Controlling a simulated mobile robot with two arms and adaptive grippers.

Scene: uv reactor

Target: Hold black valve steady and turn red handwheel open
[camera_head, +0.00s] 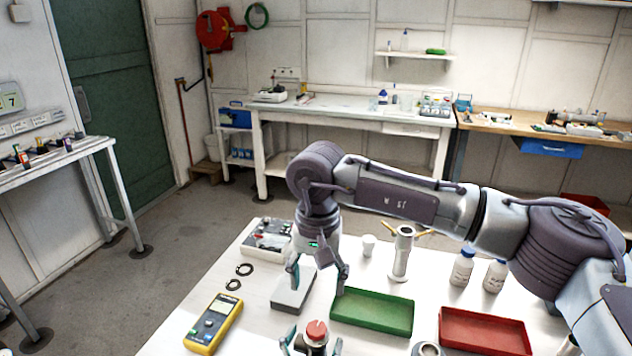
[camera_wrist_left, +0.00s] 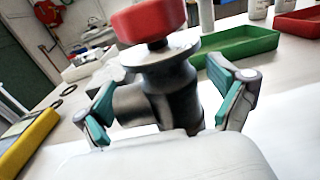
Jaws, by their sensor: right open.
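The black valve (camera_wrist_left: 172,90) stands upright with a side port, and the red handwheel (camera_wrist_left: 148,20) sits on its top. In the head view the red handwheel (camera_head: 317,329) shows at the bottom edge; the lower valve is cut off there. My left gripper (camera_head: 312,346) has one finger on each side of the valve. In the left wrist view its fingers (camera_wrist_left: 168,110) stand apart with the valve between them, with small gaps seeming to show; firm contact cannot be seen. My right gripper (camera_head: 318,281) is open, pointing down, above and behind the handwheel, apart from it.
On the white table (camera_head: 255,325) are a green tray (camera_head: 372,312), a red tray (camera_head: 485,331), a grey box (camera_head: 293,294), a yellow multimeter (camera_head: 213,324), a metal stand (camera_head: 402,255) and white bottles (camera_head: 462,268). My right arm spans above the table's back.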

